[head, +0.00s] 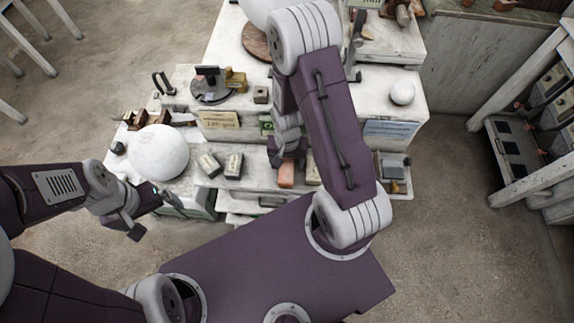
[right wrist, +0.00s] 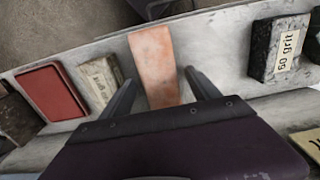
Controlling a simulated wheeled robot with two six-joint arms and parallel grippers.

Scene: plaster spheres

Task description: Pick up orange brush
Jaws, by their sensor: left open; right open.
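The orange brush (right wrist: 153,58) shows as a plain flat orange-pink block lying on a pale ledge; no bristles are visible. It also shows in the head view (head: 286,174) at the front of the workbench, below my right gripper (head: 288,158). In the right wrist view, my right gripper (right wrist: 160,82) is open, with one finger on each side of the block's near end. I cannot tell whether the fingers touch it. My left gripper (head: 148,211) is open and empty, in front of the bench's left corner near the large white sphere (head: 158,152).
On the ledge, a pale labelled block (right wrist: 101,80) and a red tray (right wrist: 50,93) lie left of the brush. A dark "60 grit" block (right wrist: 279,48) lies to the right. A small white sphere (head: 402,92) sits on the bench.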

